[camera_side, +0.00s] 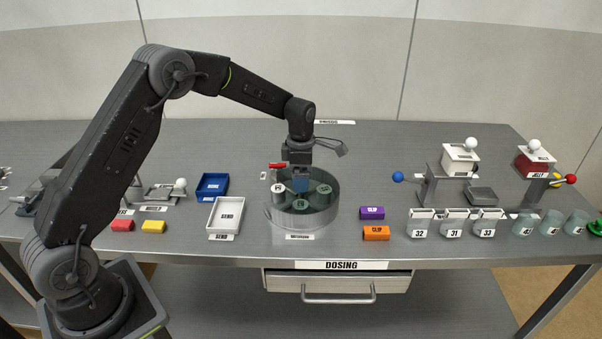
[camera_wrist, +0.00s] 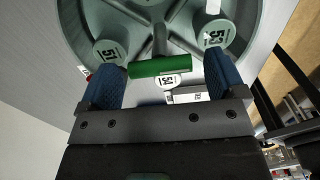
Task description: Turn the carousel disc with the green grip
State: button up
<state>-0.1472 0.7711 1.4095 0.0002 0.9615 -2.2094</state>
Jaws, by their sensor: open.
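The carousel disc (camera_wrist: 88,14) is grey-green with spokes and fills the top of the wrist view. In the side view it sits inside a clear round housing (camera_side: 302,218) on the table. The green grip (camera_wrist: 160,66) is a short bar at the disc's near edge in the wrist view. In the side view I cannot make it out. My gripper (camera_wrist: 163,72) is open, with one blue finger on each side of the green grip and visible gaps at both ends. In the side view my gripper (camera_side: 301,184) points down over the disc.
Labelled round jars (camera_wrist: 107,52) stand on the disc close to both fingers. Blue (camera_side: 212,186) and white trays (camera_side: 226,215) lie left of the housing. Purple (camera_side: 372,213) and orange clips (camera_side: 376,233) lie right of it. A small red piece (camera_side: 277,166) shows beside my gripper.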

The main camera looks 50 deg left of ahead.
notch_tip(320, 180, up, 14)
dwell(0.5)
jog(key=s+d+r+m+t, duration=0.1)
jog(key=s+d+r+m, duration=0.2)
jog(key=s+r+m, duration=0.35)
jog(key=s+d+r+m+t, duration=0.2)
jog(key=s+r+m, duration=0.1)
jog(key=s+m, duration=0.5)
jog(key=s+d+f+m+t, duration=0.1)
jog(key=s+f+m, duration=0.1)
jog(key=s+m, duration=0.4)
jog(key=s+d+f+m+t, duration=0.1)
jog(key=s+f+m, duration=0.1)
jog(key=s+m, duration=0.4)
jog(key=s, duration=0.5)
jog(key=shift+s+d+t, duration=0.25)
jog(key=shift+d+t, duration=0.05)
jog(key=shift+d, duration=0.05)
